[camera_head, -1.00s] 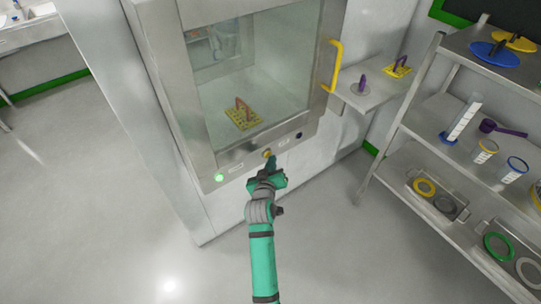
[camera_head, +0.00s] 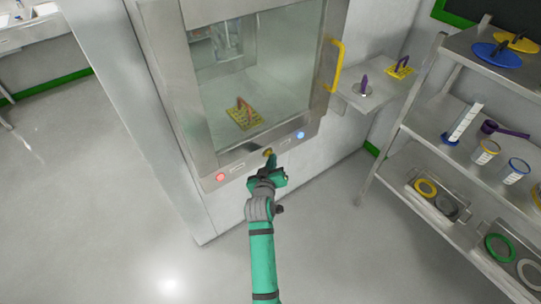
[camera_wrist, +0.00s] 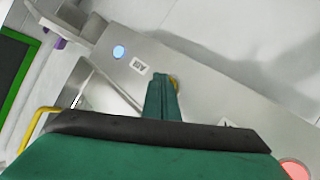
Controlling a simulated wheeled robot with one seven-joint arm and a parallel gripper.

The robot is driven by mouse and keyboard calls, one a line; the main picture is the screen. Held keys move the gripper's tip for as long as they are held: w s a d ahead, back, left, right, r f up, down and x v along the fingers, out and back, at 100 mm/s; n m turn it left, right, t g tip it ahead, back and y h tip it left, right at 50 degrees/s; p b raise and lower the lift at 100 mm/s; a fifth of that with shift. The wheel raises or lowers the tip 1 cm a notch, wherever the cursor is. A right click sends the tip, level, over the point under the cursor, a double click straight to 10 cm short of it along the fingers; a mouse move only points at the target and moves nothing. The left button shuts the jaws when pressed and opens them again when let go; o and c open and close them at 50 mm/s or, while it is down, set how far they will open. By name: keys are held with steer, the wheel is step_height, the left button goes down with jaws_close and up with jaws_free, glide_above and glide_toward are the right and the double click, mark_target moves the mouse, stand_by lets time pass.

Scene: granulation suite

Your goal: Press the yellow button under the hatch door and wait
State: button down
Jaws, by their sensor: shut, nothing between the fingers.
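The hatch door (camera_head: 197,100) is a metal-framed glass door with a yellow handle (camera_head: 336,66) on its right, and it is shut. Below it, a strip holds the yellow button (camera_head: 267,151), between a red-lit light (camera_head: 220,177) on the left and a blue-lit one (camera_head: 300,135) on the right. My gripper (camera_head: 271,160) is shut and empty, its tips at the yellow button. In the wrist view the fingers (camera_wrist: 161,88) cover most of the yellow button (camera_wrist: 175,83); I cannot tell how far it is pressed. The blue light (camera_wrist: 119,52) and red light (camera_wrist: 295,169) show there too.
A yellow perforated piece (camera_head: 244,117) with a reddish-brown handle lies behind the glass. A side shelf (camera_head: 376,98) right of the hatch holds two handled pieces. A metal rack (camera_head: 404,123) with cups and rings stands at right. The floor to the left is clear.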

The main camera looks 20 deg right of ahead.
steer(key=shift+s+d, duration=0.3)
steer(key=shift+s, duration=0.45)
steer(key=shift+s, duration=0.1)
steer(key=s, duration=0.1)
steer(key=s+d, duration=0.1)
steer(key=s, duration=0.2)
steer(key=shift+s+d, duration=0.35)
stand_by(0.3)
stand_by(0.3)
